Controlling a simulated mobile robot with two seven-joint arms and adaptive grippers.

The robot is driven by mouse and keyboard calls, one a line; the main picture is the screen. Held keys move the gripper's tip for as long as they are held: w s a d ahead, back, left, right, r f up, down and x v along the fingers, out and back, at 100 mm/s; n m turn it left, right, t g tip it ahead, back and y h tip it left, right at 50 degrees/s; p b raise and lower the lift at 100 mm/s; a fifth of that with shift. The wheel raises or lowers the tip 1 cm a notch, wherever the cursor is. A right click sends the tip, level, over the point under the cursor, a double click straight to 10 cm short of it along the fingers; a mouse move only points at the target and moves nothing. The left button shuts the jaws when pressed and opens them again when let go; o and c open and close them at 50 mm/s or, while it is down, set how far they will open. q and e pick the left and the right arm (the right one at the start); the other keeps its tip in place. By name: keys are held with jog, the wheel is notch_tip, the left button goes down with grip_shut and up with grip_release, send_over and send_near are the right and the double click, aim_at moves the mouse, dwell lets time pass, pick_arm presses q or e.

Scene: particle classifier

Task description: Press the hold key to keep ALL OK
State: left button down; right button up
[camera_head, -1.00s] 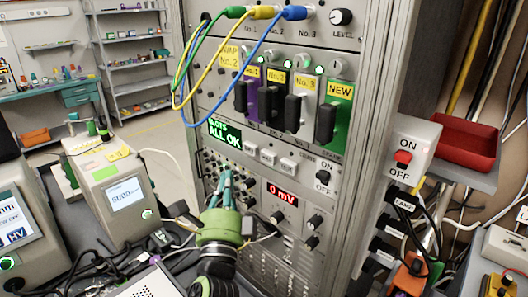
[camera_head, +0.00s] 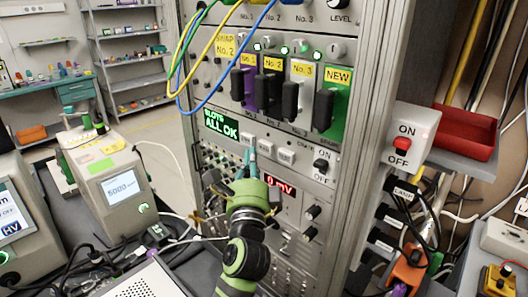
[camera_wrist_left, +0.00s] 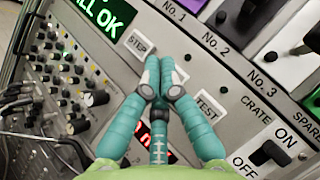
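The green-lit display reading "SLOTS ALL OK" (camera_head: 222,125) is on the rack's front panel; part of it shows in the wrist view (camera_wrist_left: 103,16). Right of it is a row of three pale keys. In the wrist view the STEP key (camera_wrist_left: 138,42) and TEST key (camera_wrist_left: 208,106) are readable. The middle key (camera_head: 268,147) has no readable label, and my fingers mostly cover it in the wrist view. My left gripper (camera_head: 250,157) has its teal fingers together, empty, with the tips (camera_wrist_left: 160,78) in front of the key row. I cannot tell whether they touch. My right gripper is out of view.
Black slot handles (camera_head: 290,100) stick out above the keys. A crate ON/OFF switch (camera_head: 321,165) is right of the keys, and knobs (camera_head: 312,212) are lower. A larger ON/OFF box (camera_head: 408,137) and a red tray (camera_head: 464,132) are further right. Blue, yellow and green cables hang at upper left.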

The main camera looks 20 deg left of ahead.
aim_at(266, 147)
pick_arm(q)
jog(key=shift+w+d, duration=0.2)
jog(key=shift+w, duration=0.35)
jog(key=shift+w, duration=0.1)
dwell(1.0)
jog(key=shift+w+d, duration=0.15)
jog(key=shift+w, duration=0.2)
dwell(0.3)
